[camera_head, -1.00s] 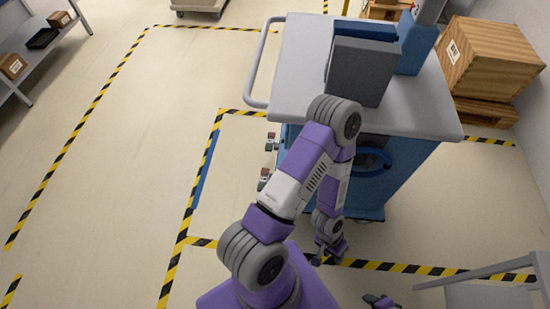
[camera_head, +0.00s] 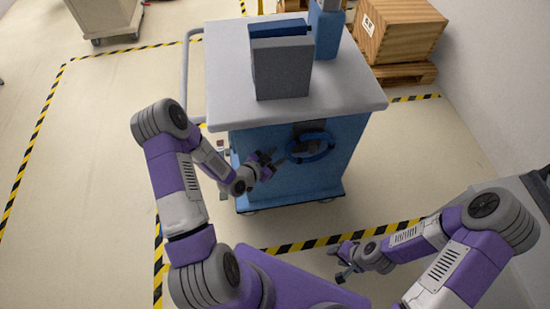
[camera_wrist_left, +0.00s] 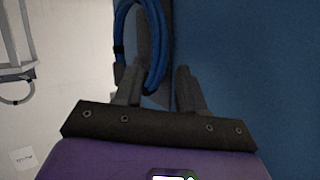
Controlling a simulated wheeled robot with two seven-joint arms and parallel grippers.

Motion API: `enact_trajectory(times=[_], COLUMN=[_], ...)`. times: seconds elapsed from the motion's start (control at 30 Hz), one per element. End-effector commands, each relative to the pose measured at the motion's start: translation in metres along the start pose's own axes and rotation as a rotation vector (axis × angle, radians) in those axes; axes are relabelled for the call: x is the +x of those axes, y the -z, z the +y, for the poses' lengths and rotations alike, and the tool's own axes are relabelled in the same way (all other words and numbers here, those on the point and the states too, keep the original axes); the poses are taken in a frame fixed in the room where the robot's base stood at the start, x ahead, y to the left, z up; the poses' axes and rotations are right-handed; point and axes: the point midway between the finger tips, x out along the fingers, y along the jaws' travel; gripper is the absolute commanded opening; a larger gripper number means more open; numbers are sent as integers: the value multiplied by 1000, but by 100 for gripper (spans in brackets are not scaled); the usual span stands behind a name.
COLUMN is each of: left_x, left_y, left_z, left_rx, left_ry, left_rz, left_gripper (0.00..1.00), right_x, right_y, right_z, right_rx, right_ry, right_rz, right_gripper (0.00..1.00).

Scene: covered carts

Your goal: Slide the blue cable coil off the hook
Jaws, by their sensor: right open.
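The blue cable coil (camera_head: 328,149) hangs as a ring on the front side of the blue cart, below a dark hook mount (camera_head: 309,128). The hook itself is mostly hidden. My left gripper (camera_head: 272,159) is just left of the coil. In the left wrist view the coil (camera_wrist_left: 158,50) lies ahead, and its lower part shows at the gap between the open fingers of my left gripper (camera_wrist_left: 158,80). I cannot tell whether they touch it. My right gripper (camera_head: 344,262) is open and empty, low over the floor, well away from the coil.
The cart's grey top (camera_head: 228,75) overhangs the coil and carries a grey box (camera_head: 282,70) and blue items. A wooden crate (camera_head: 400,30) on a pallet stands back right. A grey surface stands right of my right arm.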

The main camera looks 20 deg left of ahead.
Motion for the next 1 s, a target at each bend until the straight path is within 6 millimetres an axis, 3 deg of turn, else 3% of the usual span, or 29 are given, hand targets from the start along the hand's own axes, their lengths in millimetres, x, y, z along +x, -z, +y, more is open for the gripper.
enact_trajectory(times=[0.4, 0.8, 0.83, 1.0], left_x=[59, 69, 69, 69], left_y=[-2, -1, -1, -1], left_z=[3, 2, 2, 2], left_rx=[-3, -4, -5, -5], left_ry=[-4, -4, -4, -4], left_rz=[-3, -4, -4, -5], left_gripper=[40, 40, 38, 12], right_x=[10, 11, 11, 11], right_y=[0, 0, 0, 0], right_z=[4, 4, 4, 4], right_rx=[0, 0, 0, 0], right_ry=[0, 0, 0, 0], right_rz=[0, 0, 0, 0], right_gripper=[43, 43, 43, 43])
